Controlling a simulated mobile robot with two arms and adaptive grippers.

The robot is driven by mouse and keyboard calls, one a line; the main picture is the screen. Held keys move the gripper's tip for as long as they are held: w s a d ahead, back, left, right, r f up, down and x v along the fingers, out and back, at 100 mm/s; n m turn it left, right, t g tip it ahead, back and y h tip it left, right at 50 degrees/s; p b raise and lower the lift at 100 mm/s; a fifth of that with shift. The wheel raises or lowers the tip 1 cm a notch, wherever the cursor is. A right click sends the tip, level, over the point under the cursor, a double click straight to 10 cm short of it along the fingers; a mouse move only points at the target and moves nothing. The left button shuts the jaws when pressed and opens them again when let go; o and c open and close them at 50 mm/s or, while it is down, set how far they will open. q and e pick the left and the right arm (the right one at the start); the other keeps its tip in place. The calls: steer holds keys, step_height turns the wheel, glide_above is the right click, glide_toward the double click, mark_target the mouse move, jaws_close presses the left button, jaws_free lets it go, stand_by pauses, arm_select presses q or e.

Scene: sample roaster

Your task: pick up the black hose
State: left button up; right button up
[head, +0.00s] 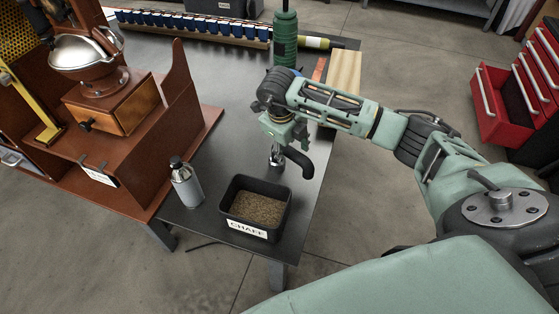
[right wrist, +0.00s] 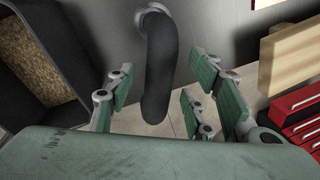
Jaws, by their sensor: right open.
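The black hose (head: 299,160) is a short, curved black tube with a metal collar at one end. In the head view it is by the right edge of the dark table, just beyond the chaff bin. My right gripper (head: 277,152) is above it, pointing down, and hides part of it. In the right wrist view the hose (right wrist: 157,70) runs down the middle, between the finger pairs of my open right gripper (right wrist: 160,100). I see no finger closed on it. My left gripper is not in view.
A black bin labelled CHAFF (head: 233,224) holds brown chaff close by the hose. A grey bottle (head: 186,184) stands left of it. A wooden block (head: 345,75) lies along the table's right edge. A brown grinder stand (head: 110,150) is at left, a red drawer cabinet (head: 492,98) at right.

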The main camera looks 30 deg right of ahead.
steer(key=shift+d+f, duration=0.1)
steer(key=shift+f, duration=0.4)
steer(key=shift+r, duration=0.1)
jaws_close()
